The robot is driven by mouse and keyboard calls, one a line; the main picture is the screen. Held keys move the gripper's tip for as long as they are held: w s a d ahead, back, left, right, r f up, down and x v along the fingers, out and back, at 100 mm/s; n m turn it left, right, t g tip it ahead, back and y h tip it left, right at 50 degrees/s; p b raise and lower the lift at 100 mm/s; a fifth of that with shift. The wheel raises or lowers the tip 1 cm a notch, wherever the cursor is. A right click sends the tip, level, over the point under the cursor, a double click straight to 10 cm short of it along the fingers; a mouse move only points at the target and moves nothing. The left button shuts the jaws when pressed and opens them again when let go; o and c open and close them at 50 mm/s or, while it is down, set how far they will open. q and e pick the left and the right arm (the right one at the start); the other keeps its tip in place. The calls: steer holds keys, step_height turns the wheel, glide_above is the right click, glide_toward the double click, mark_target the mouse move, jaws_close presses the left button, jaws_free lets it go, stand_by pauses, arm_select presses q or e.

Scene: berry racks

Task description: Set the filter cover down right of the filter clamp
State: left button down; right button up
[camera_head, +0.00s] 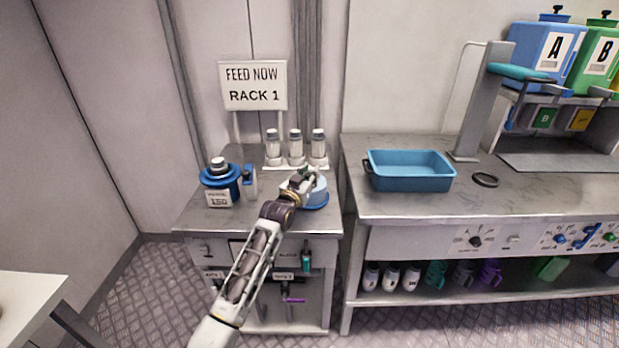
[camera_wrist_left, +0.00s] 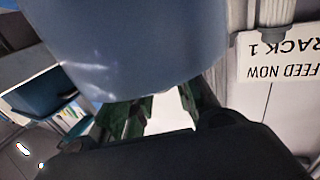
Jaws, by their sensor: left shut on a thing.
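My left gripper (camera_head: 308,176) is shut on a light blue, rounded piece, likely the filter cover (camera_head: 320,187), at the right side of the small rack table. In the left wrist view the cover (camera_wrist_left: 140,45) fills the upper middle, with the green fingers (camera_wrist_left: 150,118) against its lower edge. A blue rim shows below it in the head view; I cannot tell whether the cover touches it. A black ring (camera_head: 485,180), which looks like the filter clamp, lies flat on the right bench. My right gripper is not in view.
A blue tray (camera_head: 410,184) stands left of the ring on the bench (camera_head: 450,205). A tall grey post (camera_head: 480,105) rises behind the ring. Several white-capped bottles (camera_head: 295,146) stand behind my gripper. Bare bench lies right of the ring.

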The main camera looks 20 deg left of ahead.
arm_select(q)
steer(key=shift+f, duration=0.15)
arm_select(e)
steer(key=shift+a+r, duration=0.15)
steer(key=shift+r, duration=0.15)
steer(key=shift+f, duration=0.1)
arm_select(q)
steer(key=c, duration=1.2)
jaws_free()
steer(key=shift+f, duration=0.15)
steer(key=shift+o, duration=0.2)
steer(key=shift+s, duration=0.1)
